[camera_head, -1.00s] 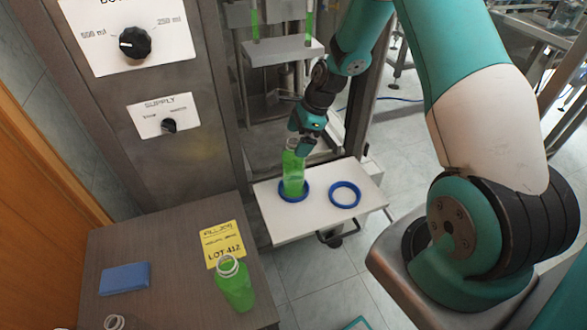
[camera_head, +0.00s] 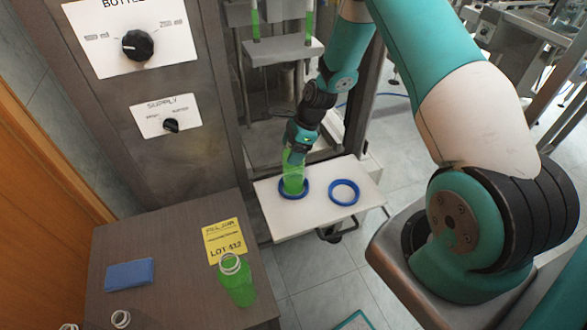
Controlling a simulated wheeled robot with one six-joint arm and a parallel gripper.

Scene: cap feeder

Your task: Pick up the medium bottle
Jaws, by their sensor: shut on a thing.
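A green bottle (camera_head: 294,180) stands in the left blue ring (camera_head: 281,190) on the white shelf (camera_head: 285,225). My gripper (camera_head: 294,157) is over it from above, shut on its upper part, and hides its neck. Another green bottle (camera_head: 237,282) with a pale open neck stands on the brown table at the lower left. I cannot tell from its size which bottle is the medium one.
The right blue ring (camera_head: 344,192) on the shelf is empty. The brown table (camera_head: 165,255) carries a yellow lot card (camera_head: 224,240) and a blue block (camera_head: 130,275). Pale open necks (camera_head: 121,319) show at the bottom edge. A machine panel with knobs (camera_head: 136,44) stands behind.

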